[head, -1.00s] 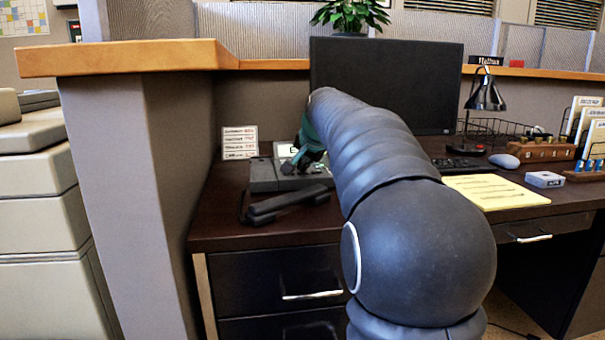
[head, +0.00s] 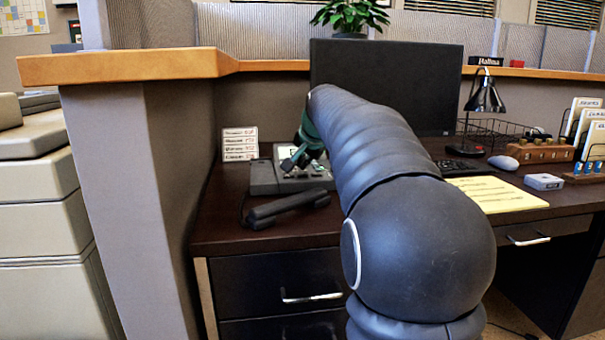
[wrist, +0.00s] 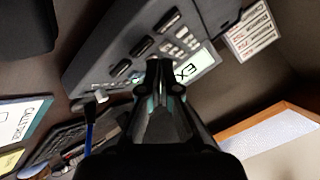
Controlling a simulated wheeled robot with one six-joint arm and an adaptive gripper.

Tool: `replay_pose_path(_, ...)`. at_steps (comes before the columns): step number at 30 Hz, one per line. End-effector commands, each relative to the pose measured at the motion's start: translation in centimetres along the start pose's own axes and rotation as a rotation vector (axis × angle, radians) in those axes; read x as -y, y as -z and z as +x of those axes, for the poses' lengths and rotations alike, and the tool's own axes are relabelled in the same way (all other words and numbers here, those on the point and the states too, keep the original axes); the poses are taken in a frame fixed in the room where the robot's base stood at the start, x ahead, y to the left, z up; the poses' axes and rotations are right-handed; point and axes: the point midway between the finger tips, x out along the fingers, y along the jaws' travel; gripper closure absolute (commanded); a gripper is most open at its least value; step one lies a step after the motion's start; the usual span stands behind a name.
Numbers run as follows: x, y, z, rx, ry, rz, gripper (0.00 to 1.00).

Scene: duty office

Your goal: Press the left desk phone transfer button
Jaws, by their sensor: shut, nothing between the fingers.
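The grey desk phone (head: 263,178) sits on the left part of the dark desk. Its handset (head: 288,208) lies in front of it on the desk. In the wrist view the phone body (wrist: 112,58) shows dark keys, smaller pale keys and a light display (wrist: 200,65). My gripper (head: 291,164) is over the phone's face, and its shut fingertips (wrist: 160,66) are in front of the keys and beside the display. They hide part of the phone. I cannot tell whether the tips touch a key, nor read which key is transfer.
A label card (head: 240,143) stands behind the phone on the left. The monitor (head: 420,75) is behind my arm. A yellow pad (head: 490,194), a lamp (head: 485,95) and a mouse (head: 503,162) are to the right. A partition (head: 125,190) bounds the left side.

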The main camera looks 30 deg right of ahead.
Motion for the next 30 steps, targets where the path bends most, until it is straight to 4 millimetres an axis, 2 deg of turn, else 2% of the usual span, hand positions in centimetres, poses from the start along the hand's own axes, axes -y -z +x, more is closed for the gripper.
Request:
replay_pose_path(8,0.3,0.3,-0.4,-0.001,0.000,0.000,1.00)
replay_pose_path(24,2.5,2.5,-3.5,0.000,0.000,0.000,1.00)
replay_pose_path(30,2.5,2.5,-3.5,0.000,0.000,0.000,1.00)
